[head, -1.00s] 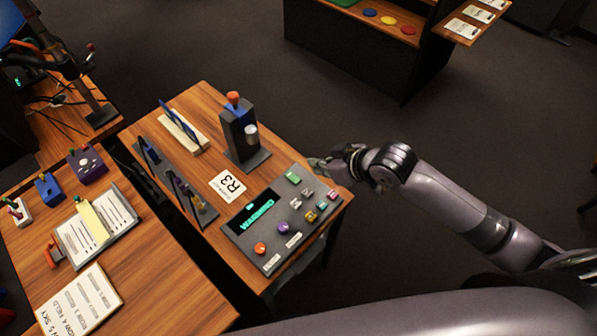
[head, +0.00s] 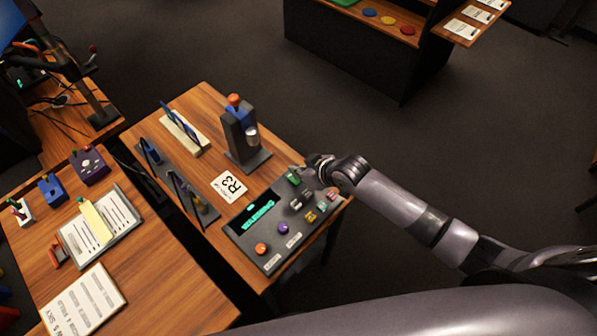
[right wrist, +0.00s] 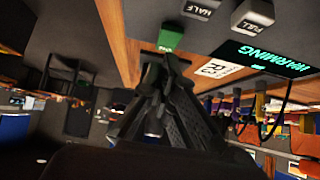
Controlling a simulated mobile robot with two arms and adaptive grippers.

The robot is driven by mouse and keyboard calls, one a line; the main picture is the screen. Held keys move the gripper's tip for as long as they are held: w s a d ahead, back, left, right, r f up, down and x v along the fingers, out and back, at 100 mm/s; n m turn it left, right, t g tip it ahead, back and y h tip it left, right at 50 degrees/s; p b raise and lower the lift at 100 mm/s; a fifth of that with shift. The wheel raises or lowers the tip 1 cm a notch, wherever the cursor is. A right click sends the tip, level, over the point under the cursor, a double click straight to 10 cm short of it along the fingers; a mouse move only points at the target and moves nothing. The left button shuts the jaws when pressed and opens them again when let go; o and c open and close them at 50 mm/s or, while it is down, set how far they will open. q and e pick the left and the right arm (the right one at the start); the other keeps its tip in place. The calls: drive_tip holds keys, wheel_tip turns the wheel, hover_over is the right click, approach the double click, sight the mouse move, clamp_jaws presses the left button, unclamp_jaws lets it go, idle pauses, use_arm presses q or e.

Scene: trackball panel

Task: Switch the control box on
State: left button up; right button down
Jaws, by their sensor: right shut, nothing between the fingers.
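The control box (head: 243,232) is a dark grey panel on the near right of a wooden table. Its lit screen (head: 262,212) carries teal text, which reads WARMING in the right wrist view (right wrist: 264,58). A green button (head: 293,179) sits at the box's far right corner. My right gripper (head: 304,173) is shut and empty beside this button. In the right wrist view its fingertips (right wrist: 163,58) overlap the lower edge of the green button (right wrist: 171,35); I cannot tell whether they touch. My left gripper is not in view.
A second table (head: 150,285) holds clipboards and small boxes.

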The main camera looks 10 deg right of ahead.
drive_tip(key=shift+f, duration=0.75)
drive_tip(key=shift+s+d+f, duration=0.1)
drive_tip(key=shift+s+f, duration=0.1)
drive_tip(key=shift+f, duration=0.25)
drive_tip(key=shift+r, duration=0.1)
drive_tip(key=shift+w+a+r, duration=0.25)
drive_tip(key=shift+w+a, duration=0.2)
drive_tip(key=shift+w, duration=0.25)
